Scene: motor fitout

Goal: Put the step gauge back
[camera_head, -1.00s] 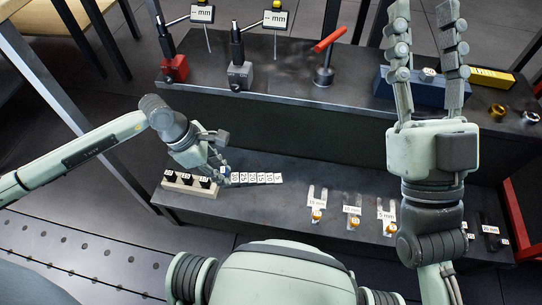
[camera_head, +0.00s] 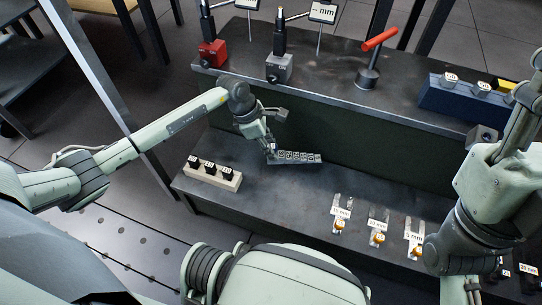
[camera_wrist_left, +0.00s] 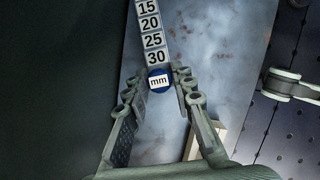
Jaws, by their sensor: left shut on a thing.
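The step gauge (camera_head: 300,158) is a narrow grey bar with white number labels, in the head view over the lower shelf near its back wall. In the left wrist view it (camera_wrist_left: 152,38) shows labels 15 to 30 and a round blue end marked "mm". My left gripper (camera_head: 270,153) is shut on this blue end, its fingers (camera_wrist_left: 158,82) on both sides. The bar appears raised off the shelf, but the gap is hard to judge. My right gripper (camera_head: 525,120) is at the right edge, partly cut off, so its opening is unclear.
A pale wooden block (camera_head: 234,184) with several black pieces stands at the lower shelf's left end. Forked gauges (camera_head: 340,213) lie at the front right. Red (camera_head: 213,55) and grey (camera_head: 279,68) indicator stands and a blue block (camera_head: 445,100) are on the upper shelf.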

